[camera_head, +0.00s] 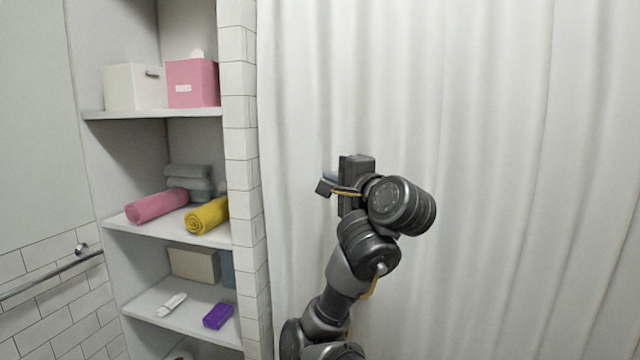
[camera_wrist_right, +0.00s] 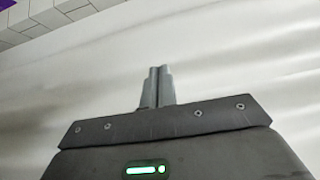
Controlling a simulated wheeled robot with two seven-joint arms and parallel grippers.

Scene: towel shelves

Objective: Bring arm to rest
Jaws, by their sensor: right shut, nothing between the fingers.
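My right arm rises from the bottom of the head view, bent, in front of the white curtain (camera_head: 480,120). My right gripper (camera_head: 325,186) is at the end of this arm, pointing left towards the shelves but well apart from them. In the right wrist view its two grey fingers (camera_wrist_right: 157,85) are together with nothing between them. My left gripper is not in view.
Left of the curtain is a shelf unit with a tiled edge (camera_head: 238,140). It holds a pink box (camera_head: 192,84), a white box (camera_head: 132,88), a pink rolled towel (camera_head: 156,206), a yellow rolled towel (camera_head: 207,215) and a purple item (camera_head: 217,316). A towel rail (camera_head: 50,278) is at far left.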

